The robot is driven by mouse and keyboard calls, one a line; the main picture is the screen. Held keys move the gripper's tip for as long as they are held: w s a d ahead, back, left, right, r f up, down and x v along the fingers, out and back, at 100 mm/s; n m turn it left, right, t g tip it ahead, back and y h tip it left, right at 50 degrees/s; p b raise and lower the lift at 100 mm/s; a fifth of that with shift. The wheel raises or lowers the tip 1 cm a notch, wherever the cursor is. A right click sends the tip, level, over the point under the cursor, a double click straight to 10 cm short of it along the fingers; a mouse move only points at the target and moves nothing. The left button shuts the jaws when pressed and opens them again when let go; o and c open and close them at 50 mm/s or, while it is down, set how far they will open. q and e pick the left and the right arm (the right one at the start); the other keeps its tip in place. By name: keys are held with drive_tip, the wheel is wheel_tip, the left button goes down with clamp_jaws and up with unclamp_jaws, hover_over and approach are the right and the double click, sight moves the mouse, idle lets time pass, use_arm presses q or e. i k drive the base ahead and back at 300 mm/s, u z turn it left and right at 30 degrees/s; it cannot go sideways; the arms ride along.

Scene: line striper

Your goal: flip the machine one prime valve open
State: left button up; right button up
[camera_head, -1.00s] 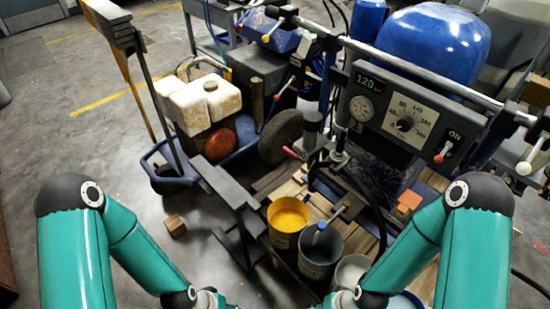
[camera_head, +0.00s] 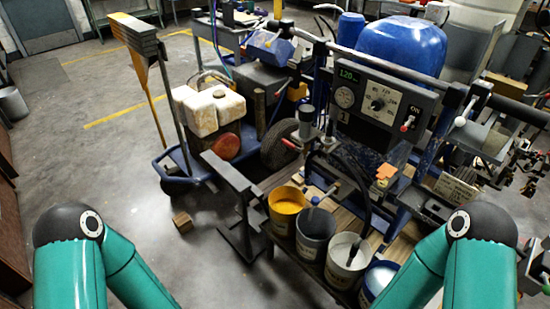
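The striping machine with a label "1" (camera_head: 343,117) stands in the middle of the view, with a blue tank (camera_head: 402,45) and a grey control panel (camera_head: 383,101). The panel has a lit green display, a gauge, a dial and a red-tipped switch (camera_head: 407,124) by the word ON. A lever with a red end (camera_head: 290,144) sticks out left of the pump fittings. A blue-handled lever (camera_head: 317,200) sits lower, above the buckets. I cannot tell for sure which one is the prime valve. Both my teal arms show at the bottom corners; both grippers are out of view.
A yellow paint bucket (camera_head: 287,208), a dark grey bucket (camera_head: 315,230) and paler buckets (camera_head: 346,262) stand in front of the machine. A blue cart (camera_head: 180,160) with white jugs stands at left. A small wooden block (camera_head: 182,222) lies on open floor.

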sight(293, 147)
drive_tip(key=z, duration=0.2)
drive_tip(key=i, duration=0.75)
drive_tip(key=u, duration=0.1)
drive_tip(key=k, duration=1.25)
drive_tip(key=u, duration=0.45)
drive_tip(key=i, duration=1.75)
drive_tip(key=z, duration=0.35)
